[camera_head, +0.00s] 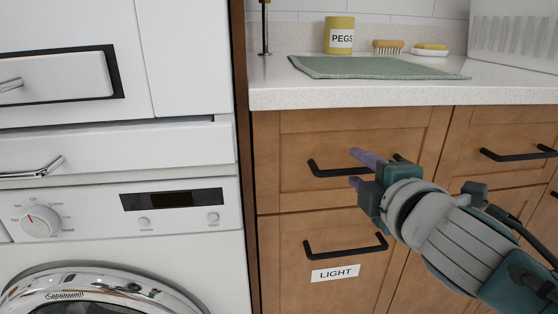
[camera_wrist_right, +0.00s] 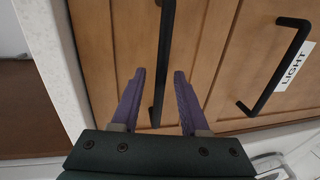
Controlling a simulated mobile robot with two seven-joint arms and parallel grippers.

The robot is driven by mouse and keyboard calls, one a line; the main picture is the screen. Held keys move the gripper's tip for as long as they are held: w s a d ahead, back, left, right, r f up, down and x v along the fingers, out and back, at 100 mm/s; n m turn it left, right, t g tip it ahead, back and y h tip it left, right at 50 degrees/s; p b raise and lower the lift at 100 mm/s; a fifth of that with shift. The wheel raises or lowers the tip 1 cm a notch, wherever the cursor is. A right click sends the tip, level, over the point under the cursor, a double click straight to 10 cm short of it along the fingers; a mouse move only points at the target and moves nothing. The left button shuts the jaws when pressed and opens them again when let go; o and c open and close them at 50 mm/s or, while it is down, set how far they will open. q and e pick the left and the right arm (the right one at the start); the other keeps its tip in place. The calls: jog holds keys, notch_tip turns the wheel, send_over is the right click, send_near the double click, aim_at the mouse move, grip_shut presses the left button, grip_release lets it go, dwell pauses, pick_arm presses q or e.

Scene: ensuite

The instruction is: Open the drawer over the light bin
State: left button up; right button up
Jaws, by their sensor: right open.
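The wooden drawer (camera_head: 300,140) with a black bar handle (camera_head: 325,172) sits just under the counter, above the front labelled LIGHT (camera_head: 335,273). My right gripper (camera_head: 361,168) is open in front of this drawer, its purple fingers toward the handle and its body hiding part of the handle's right half. In the right wrist view the handle (camera_wrist_right: 163,60) runs between the two open fingers (camera_wrist_right: 158,95), with nothing clamped. The drawer looks closed. The LIGHT front also shows its own handle (camera_wrist_right: 275,68) in the right wrist view. My left gripper is not in view.
A white washing machine (camera_head: 120,240) stands left of the cabinet. The counter (camera_head: 400,94) above holds a green mat (camera_head: 370,67), a PEGS tin (camera_head: 339,35), a brush (camera_head: 388,45) and a soap dish (camera_head: 430,50). Another drawer handle (camera_head: 518,155) is to the right.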

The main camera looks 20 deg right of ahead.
grip_shut()
dwell(0.3)
dwell(1.1)
